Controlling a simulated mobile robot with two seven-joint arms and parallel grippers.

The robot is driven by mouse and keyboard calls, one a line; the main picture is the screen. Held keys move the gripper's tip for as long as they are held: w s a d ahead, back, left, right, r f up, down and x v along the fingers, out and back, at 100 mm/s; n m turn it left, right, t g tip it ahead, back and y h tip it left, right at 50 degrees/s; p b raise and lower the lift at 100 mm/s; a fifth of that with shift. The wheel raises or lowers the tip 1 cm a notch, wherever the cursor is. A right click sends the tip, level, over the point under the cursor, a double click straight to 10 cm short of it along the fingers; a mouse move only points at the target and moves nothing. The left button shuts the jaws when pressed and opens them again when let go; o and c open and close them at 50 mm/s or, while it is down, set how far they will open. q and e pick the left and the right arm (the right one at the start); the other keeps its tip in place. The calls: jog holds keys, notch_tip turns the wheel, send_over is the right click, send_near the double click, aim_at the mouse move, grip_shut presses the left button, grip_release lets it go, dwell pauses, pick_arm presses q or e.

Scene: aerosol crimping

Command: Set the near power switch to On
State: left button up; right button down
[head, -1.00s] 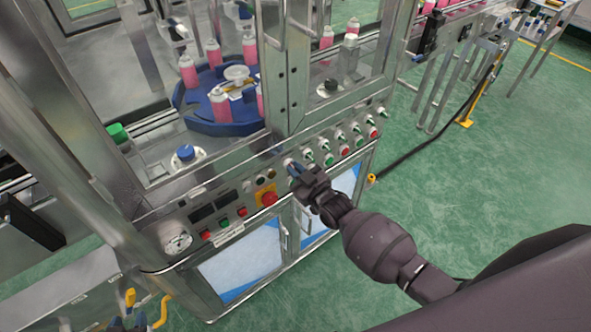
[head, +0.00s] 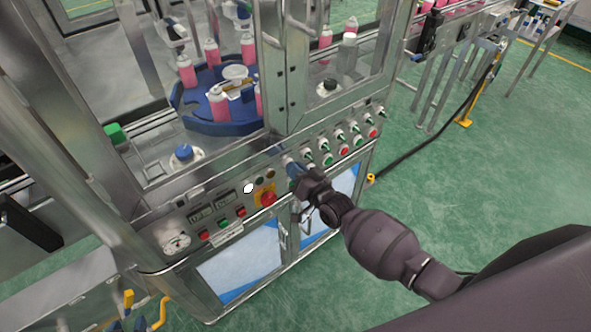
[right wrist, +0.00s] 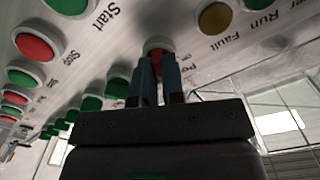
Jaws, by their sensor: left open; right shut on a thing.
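The near power switch (right wrist: 157,62) is on the machine's front panel, with a pale round collar and a reddish part between my fingers. The lettering beside it is partly hidden, with "ON" readable. My right gripper (right wrist: 158,75) is shut on this switch. In the head view my right gripper (head: 290,165) meets the panel edge right of the red emergency button and hides the switch. I cannot make out the knob's exact angle. A white lamp (head: 248,188) on the panel is lit. My left gripper is not in view.
A red emergency button (head: 268,198) on a yellow plate sits left of my right gripper. Several green and red buttons and switches (head: 340,145) line the panel to the right. Glass doors enclose a blue turntable (head: 215,118) with pink cans.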

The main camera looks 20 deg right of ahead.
jog(key=shift+m, duration=0.3)
jog(key=c, duration=1.2)
grip_release()
jog(key=v, duration=1.1)
jog(key=shift+w, duration=0.1)
